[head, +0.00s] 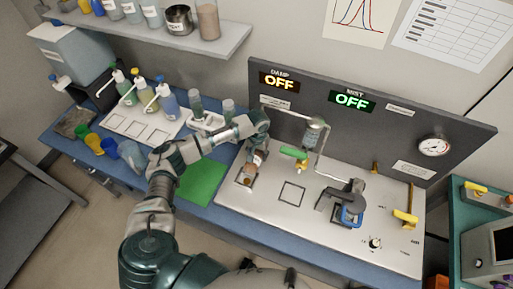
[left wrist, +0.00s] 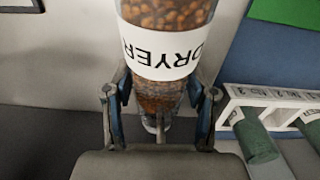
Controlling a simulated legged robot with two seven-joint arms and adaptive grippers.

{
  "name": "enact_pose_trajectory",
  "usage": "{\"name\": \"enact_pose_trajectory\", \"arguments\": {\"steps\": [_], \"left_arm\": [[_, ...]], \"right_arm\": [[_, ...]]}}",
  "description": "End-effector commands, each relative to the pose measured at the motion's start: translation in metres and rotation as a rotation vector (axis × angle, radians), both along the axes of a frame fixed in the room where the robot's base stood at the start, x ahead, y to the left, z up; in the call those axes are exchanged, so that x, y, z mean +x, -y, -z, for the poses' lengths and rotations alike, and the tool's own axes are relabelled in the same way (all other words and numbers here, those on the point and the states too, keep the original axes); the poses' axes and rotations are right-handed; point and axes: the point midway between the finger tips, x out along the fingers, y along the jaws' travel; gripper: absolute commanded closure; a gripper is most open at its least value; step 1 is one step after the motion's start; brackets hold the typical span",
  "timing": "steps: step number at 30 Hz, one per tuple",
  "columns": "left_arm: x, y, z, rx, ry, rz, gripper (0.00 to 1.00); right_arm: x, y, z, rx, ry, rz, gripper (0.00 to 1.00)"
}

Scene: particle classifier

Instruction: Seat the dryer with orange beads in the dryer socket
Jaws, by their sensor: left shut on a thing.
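The dryer (head: 251,172) is a clear cylinder with orange-brown beads and a white band. In the left wrist view the dryer (left wrist: 165,50) shows its DRYER label upside down. My left gripper (head: 256,144) is shut around it; its two fingers (left wrist: 160,105) close on either side in the wrist view. The dryer stands or hovers over the left end of the pale panel (head: 265,203); I cannot tell whether its lower end touches. The dryer socket is not clearly identifiable, and the dryer and gripper may hide it. My right gripper is not in view.
A square outline (head: 292,194) lies bare on the panel. A white rack (head: 207,121) with grey-green cylinders and a green mat (head: 203,181) lie left.

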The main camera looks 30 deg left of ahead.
Motion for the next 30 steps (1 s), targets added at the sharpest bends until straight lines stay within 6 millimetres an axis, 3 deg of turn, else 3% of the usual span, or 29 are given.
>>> {"name": "enact_pose_trajectory", "arguments": {"steps": [5,17,18,20,30], "left_arm": [[-0.001,0.000,0.013,0.001,0.000,0.002,0.99],[-0.001,0.000,0.017,0.001,0.000,0.001,0.99],[-0.001,-0.001,0.017,0.001,0.000,0.001,0.36],[-0.001,-0.001,0.018,0.002,0.000,0.001,0.21],[-0.001,-0.001,0.018,0.002,0.000,0.001,0.19]], "right_arm": [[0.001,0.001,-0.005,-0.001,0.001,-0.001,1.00],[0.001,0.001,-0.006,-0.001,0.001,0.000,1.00],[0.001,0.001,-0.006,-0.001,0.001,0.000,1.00],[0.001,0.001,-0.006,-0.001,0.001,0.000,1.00],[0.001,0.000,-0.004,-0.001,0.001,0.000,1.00]]}}
